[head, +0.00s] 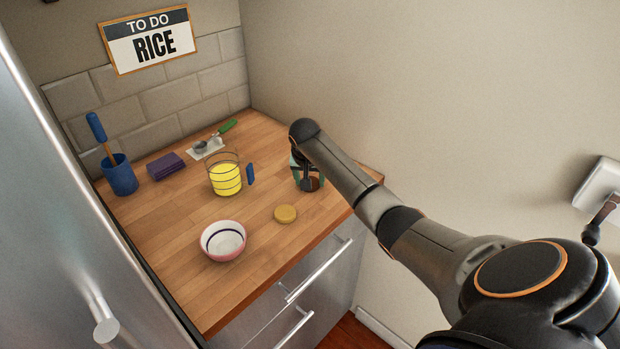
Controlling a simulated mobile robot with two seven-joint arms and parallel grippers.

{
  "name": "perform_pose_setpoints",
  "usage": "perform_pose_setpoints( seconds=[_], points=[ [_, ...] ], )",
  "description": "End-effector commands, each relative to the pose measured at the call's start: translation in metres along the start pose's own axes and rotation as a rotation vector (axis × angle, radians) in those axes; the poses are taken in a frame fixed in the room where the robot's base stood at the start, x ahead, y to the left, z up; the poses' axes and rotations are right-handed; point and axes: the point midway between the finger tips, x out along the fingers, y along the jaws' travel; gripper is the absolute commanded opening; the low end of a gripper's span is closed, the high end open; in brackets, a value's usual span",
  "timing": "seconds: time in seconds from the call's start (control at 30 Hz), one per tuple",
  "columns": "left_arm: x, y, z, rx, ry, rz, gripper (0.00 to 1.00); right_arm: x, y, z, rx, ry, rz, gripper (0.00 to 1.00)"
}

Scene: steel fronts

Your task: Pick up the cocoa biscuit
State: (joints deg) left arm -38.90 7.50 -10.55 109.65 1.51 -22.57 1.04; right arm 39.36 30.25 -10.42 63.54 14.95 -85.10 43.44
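My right arm comes in from the right, and its end is over the back right of the wooden counter. The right gripper (306,182) points down there, mostly hidden by my own wrist, so its opening does not show clearly. A small dark brown piece, perhaps the cocoa biscuit (313,184), shows at the fingers. I cannot tell whether it is held or only beside them. A round golden-tan biscuit-like disc (285,214) lies flat on the counter to the front left of the gripper, apart from it. My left gripper is not in view.
A pink-and-white bowl (223,240) stands at the front of the wooden counter (190,225). Behind it are a wire-banded yellow container (225,179), a small blue block (250,174), a purple block (166,166), a blue cup (120,176) and a green-handled tool (221,132). A wall bounds the right.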

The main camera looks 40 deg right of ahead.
Motion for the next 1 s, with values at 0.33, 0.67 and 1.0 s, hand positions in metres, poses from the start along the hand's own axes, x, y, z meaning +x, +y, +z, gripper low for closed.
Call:
perform_pose_setpoints(
  seconds=[0.33, 0.67, 1.0],
  points=[
    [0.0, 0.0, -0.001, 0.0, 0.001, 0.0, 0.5, 0.0, 0.0, 0.0, 0.0, 0.0, 0.0, 0.21],
    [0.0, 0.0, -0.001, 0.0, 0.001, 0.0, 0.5, -0.001, 0.0, -0.001, 0.0, 0.001, 0.0, 0.13],
    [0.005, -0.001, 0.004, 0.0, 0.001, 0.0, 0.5, -0.031, 0.0, -0.014, 0.001, 0.004, -0.003, 0.13]
  ],
)
